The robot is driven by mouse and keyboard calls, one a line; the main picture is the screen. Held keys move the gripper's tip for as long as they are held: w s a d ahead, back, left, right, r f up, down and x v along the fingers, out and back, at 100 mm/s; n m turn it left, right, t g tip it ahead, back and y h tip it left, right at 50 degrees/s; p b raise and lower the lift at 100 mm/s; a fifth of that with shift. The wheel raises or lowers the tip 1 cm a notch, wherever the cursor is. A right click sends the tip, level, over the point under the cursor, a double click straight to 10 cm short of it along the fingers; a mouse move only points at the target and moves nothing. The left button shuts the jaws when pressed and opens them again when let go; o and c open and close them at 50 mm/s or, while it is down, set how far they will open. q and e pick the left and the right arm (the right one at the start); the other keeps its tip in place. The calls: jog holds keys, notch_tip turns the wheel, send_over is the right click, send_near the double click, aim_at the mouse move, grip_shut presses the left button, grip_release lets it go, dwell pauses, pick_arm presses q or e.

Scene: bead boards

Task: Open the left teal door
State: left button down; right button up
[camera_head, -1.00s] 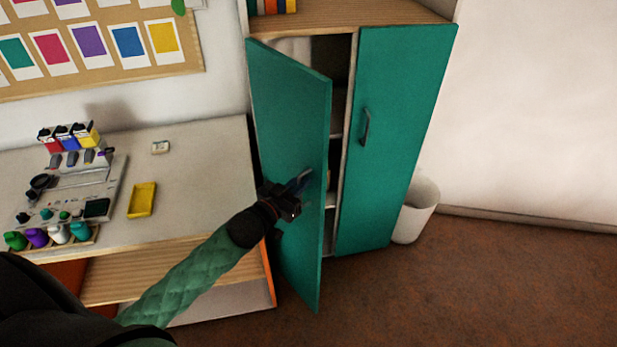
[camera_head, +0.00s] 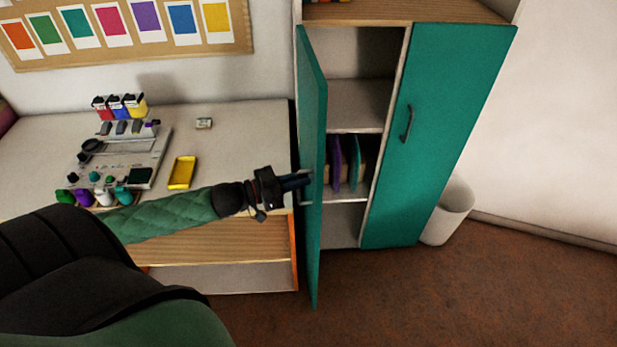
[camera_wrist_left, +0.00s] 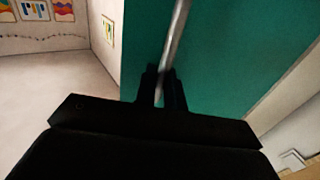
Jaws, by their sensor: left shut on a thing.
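The left teal door (camera_head: 313,130) stands swung well out from the cabinet, almost edge-on in the head view. My left gripper (camera_head: 306,180) is at this door's outer face. In the wrist view the left gripper (camera_wrist_left: 162,85) is shut on the metal bar handle (camera_wrist_left: 174,40), with the teal door (camera_wrist_left: 220,50) behind it. The open side shows shelves (camera_head: 357,105) with purple and teal upright items (camera_head: 345,162). The right teal door (camera_head: 438,130) is closed, with its own dark handle (camera_head: 408,123). My right gripper is not in view.
A desk (camera_head: 235,130) with bottles, a grey device (camera_head: 125,155) and a yellow tray (camera_head: 182,172) stands left of the door, close to its swing. A white bin (camera_head: 447,212) stands right of the cabinet. The brown floor (camera_head: 400,300) in front is clear.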

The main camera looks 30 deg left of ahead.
pick_arm(q)
jog(key=shift+s+a+p, duration=0.2)
jog(key=shift+s+a, duration=0.2)
jog(key=shift+a, duration=0.35)
jog(key=shift+s+a+p, duration=0.15)
jog(key=shift+s+a, duration=0.25)
jog(key=shift+a, duration=0.35)
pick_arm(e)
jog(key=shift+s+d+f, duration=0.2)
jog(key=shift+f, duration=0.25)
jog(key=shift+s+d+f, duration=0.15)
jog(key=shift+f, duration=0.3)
pick_arm(q)
jog(key=c, duration=1.6)
grip_release()
jog(key=shift+c, duration=0.2)
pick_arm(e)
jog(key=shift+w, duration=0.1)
pick_arm(q)
jog(key=shift+s+a, duration=0.1)
